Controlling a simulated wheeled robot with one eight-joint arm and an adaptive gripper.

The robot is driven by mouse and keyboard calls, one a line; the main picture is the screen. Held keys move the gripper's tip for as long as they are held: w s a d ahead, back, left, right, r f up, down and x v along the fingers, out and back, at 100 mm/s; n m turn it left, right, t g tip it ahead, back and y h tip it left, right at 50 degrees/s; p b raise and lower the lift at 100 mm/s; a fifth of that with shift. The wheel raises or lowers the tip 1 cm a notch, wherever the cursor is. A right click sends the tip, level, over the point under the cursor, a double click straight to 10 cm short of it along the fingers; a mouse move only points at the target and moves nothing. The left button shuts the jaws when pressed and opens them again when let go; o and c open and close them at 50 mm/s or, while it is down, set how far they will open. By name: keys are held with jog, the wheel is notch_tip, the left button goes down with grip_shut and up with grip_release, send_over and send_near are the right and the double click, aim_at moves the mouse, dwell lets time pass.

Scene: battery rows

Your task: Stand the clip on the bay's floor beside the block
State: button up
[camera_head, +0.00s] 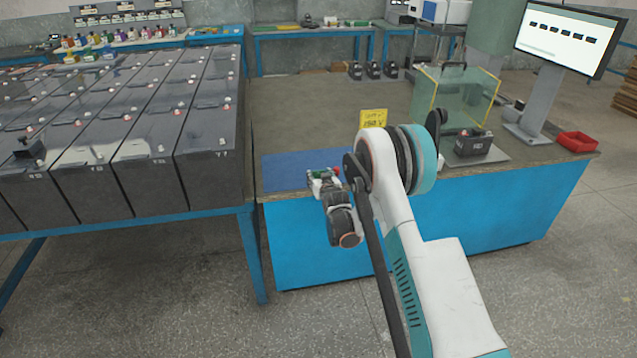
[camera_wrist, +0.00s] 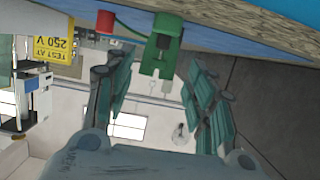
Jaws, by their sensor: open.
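A green clip (camera_wrist: 165,45) shows at the top middle of the wrist view, against the blue mat (camera_wrist: 213,36). My gripper (camera_wrist: 160,74) is open, with one finger on each side of the clip's lower end; I see gaps, so it is not clamped. A red piece (camera_wrist: 106,22) lies left of the clip. In the head view my gripper (camera_head: 323,180) is at the front edge of the blue mat (camera_head: 290,171), and the clip is hardly distinguishable there. A dark block (camera_head: 473,143) sits on a grey plate (camera_head: 496,154) to the right. I cannot tell which spot is the bay.
A yellow sign (camera_head: 373,118) stands behind my arm. A clear box (camera_head: 440,100), a monitor (camera_head: 566,38) and a red tray (camera_head: 577,142) are on the bench's right side. Rows of large dark batteries (camera_head: 150,130) fill the left rack. The bench's middle (camera_head: 300,110) is bare.

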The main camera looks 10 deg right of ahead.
aim_at(319, 174)
jog(key=b+x, duration=0.1)
jog(key=x, duration=0.3)
jog(key=shift+w+d+f+b, duration=0.1)
jog(key=shift+d+f+b, duration=0.05)
jog(key=shift+b, duration=0.15)
jog(key=shift+c, duration=0.6)
grip_shut()
